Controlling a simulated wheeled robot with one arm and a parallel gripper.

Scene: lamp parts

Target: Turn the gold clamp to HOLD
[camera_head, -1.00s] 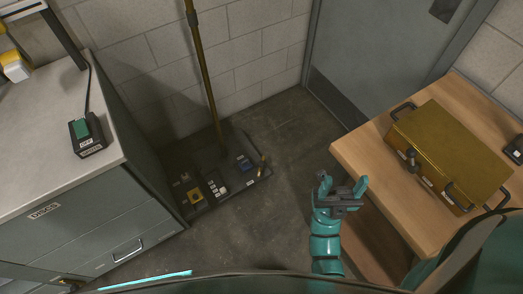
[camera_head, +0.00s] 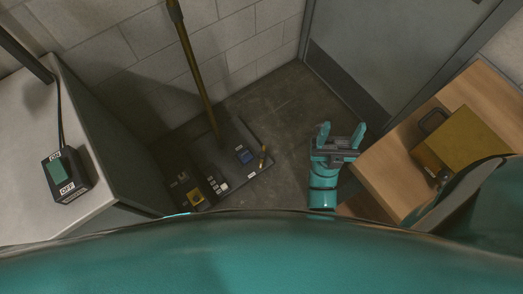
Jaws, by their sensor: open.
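A gold pole (camera_head: 200,75) rises from a dark base (camera_head: 228,186) on the floor by the wall. A dark collar-like piece (camera_head: 175,12) sits high on the pole at the picture's top edge; I cannot tell whether it is the gold clamp. A small gold upright piece (camera_head: 263,157) stands at the base's right edge. No HOLD lettering is readable. My gripper (camera_head: 342,137) is open and empty, right of the base and apart from it, beside the wooden table.
Several small parts, including a yellow block (camera_head: 195,197), lie on the base. A grey cabinet (camera_head: 105,185) at left carries a switch box (camera_head: 65,176) marked ON and OFF. A wooden table (camera_head: 388,170) with a gold box (camera_head: 470,140) stands at right. Floor (camera_head: 285,110) is clear between.

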